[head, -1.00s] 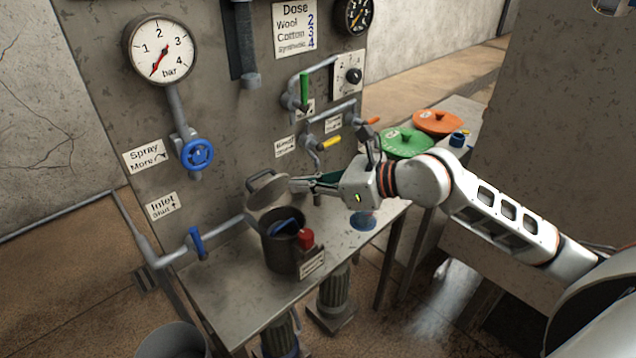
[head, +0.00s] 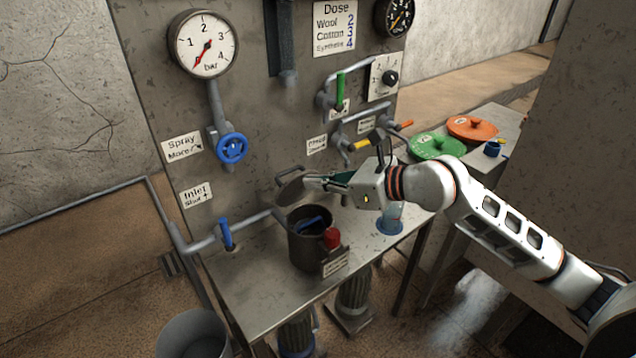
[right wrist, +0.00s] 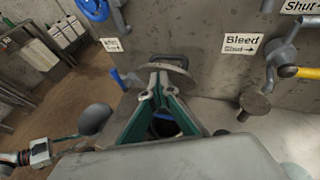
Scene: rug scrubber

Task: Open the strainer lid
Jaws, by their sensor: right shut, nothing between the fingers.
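The strainer is a dark round pot (head: 306,252) on the metal bench, with a red knob (head: 332,238) on its side and something blue inside. Its grey lid (head: 291,188) stands raised and tilted back behind the pot, towards the panel; the mouth is uncovered. In the right wrist view the lid's handle (right wrist: 163,60) shows just beyond the fingertips. My right gripper (head: 308,181) is shut and empty beside the lid's inner face; whether it touches cannot be told. My left gripper seems to show, small, in the right wrist view (right wrist: 48,149); its fingers are unclear.
The upright panel carries a pressure gauge (head: 203,44), a blue valve wheel (head: 232,148), a blue inlet lever (head: 226,234) and a yellow bleed lever (head: 362,146). A blue-based clear cup (head: 390,222) stands right of the pot. A bucket (head: 192,334) is at lower left.

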